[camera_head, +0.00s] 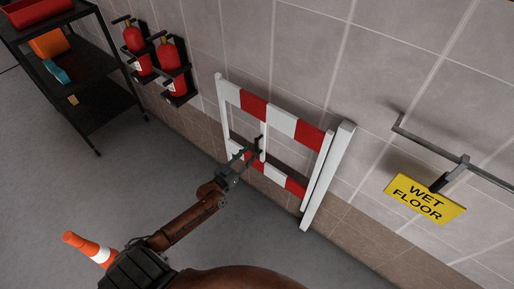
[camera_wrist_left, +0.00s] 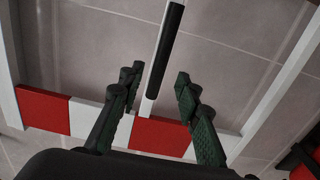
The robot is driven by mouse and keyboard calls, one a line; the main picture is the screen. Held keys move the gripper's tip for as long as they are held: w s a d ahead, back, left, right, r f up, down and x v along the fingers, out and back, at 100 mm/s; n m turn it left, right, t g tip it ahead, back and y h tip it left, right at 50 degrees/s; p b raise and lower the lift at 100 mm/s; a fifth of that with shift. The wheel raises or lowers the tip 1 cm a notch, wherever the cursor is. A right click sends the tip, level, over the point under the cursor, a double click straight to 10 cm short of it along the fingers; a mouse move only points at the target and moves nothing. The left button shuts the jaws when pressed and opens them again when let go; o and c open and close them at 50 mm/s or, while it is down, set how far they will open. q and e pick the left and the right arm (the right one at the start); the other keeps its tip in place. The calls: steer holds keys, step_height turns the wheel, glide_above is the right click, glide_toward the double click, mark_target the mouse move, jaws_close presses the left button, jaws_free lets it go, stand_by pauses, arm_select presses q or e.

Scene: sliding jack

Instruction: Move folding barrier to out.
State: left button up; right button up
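The folding barrier (camera_head: 282,122) stands against the tiled wall, with red and white striped rails and white posts. In the left wrist view its striped rail (camera_wrist_left: 160,136) crosses behind my fingers. A black handle (camera_wrist_left: 165,50) sits on its thin white middle bar. My left gripper (camera_head: 250,153) reaches to the middle of the barrier. In the left wrist view the gripper (camera_wrist_left: 157,85) has its fingers apart, with the lower end of the handle lined up between the tips. I see no finger touching it. My right gripper is not in view.
A yellow wet floor sign (camera_head: 424,198) hangs on a metal wall rail at right. Two fire extinguishers (camera_head: 170,62) are mounted left of the barrier. A black shelf (camera_head: 95,88) stands at far left. An orange cone (camera_head: 90,249) stands at lower left. Grey floor is clear before the barrier.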

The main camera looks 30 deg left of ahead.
mark_target(256, 147)
arm_select(q)
steer(key=w, duration=0.4)
steer(key=w+b, duration=0.1)
steer(key=w, duration=0.1)
steer(key=shift+w+d, duration=0.15)
steer(key=shift+d, duration=0.1)
steer(key=shift+c, duration=0.7)
jaws_close()
